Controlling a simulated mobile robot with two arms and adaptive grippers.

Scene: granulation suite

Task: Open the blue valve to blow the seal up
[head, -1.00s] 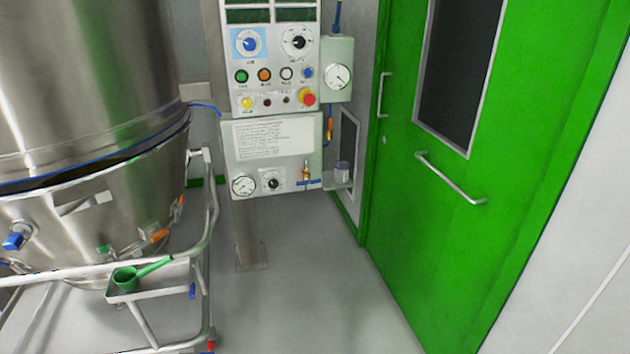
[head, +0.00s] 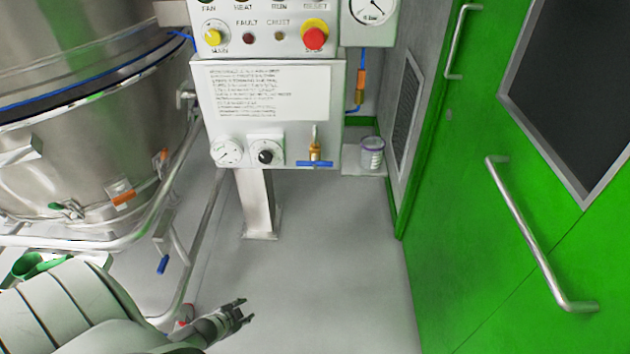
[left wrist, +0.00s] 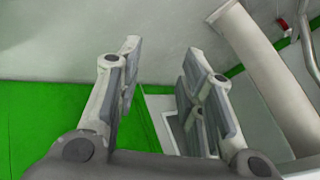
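The blue valve (head: 315,163) is a blue bar handle on a brass fitting at the lower right of the white control panel (head: 225,125). Its handle lies level, crosswise to the upright fitting. My left gripper (head: 243,311) is low in the head view, below and left of the valve and well apart from it. The left wrist view shows its two fingers (left wrist: 160,85) spread with nothing between them. The valve cannot be made out in the left wrist view. My right gripper is not in view. The seal shows as a blue line (head: 95,88) around the steel vessel.
A steel vessel (head: 95,165) on a railed trolley stands at the left, with a green scoop (head: 38,264). A jar (head: 371,153) sits on a small shelf right of the valve. A green door (head: 470,250) closes the right side. The floor before the panel is clear.

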